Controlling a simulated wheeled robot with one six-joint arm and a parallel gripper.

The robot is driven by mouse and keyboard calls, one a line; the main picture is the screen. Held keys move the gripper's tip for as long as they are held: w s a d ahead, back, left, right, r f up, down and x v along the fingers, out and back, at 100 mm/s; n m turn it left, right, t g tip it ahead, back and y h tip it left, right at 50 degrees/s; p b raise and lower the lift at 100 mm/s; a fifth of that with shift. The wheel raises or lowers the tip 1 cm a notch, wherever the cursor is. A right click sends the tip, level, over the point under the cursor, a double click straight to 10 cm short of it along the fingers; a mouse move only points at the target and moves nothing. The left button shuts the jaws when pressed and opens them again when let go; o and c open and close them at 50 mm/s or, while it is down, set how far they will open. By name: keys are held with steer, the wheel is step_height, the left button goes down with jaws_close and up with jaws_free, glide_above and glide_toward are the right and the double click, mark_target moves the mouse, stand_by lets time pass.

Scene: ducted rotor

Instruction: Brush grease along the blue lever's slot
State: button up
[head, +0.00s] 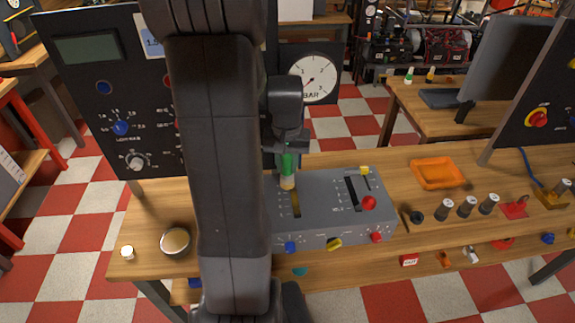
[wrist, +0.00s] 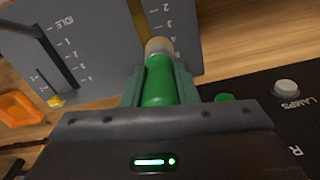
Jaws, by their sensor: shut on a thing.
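My gripper (head: 288,150) is shut on the green handle of a brush (head: 288,165), which also shows in the wrist view (wrist: 160,80). The brush points down, and its pale tip is over the far end of the left slot (head: 296,204) in the grey lever box (head: 325,225). Contact between tip and slot cannot be told. This slot looks yellowish-brown inside and also shows in the wrist view (wrist: 138,14). No blue lever knob is visible at this slot; my arm covers the box's left part. A blue knob (head: 290,246) sits on the box's front face.
The box's right slot (head: 352,193) is dark, with a red lever knob (head: 368,203) and a yellow piece (head: 364,170) nearby. An orange tray (head: 437,173) and several grey-topped cylinders stand right. A round tin (head: 175,241) stands left. A black panel stands behind.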

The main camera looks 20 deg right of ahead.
steer(key=shift+r+p, duration=1.4)
steer(key=shift+r, duration=0.85)
steer(key=shift+a+f, duration=0.1)
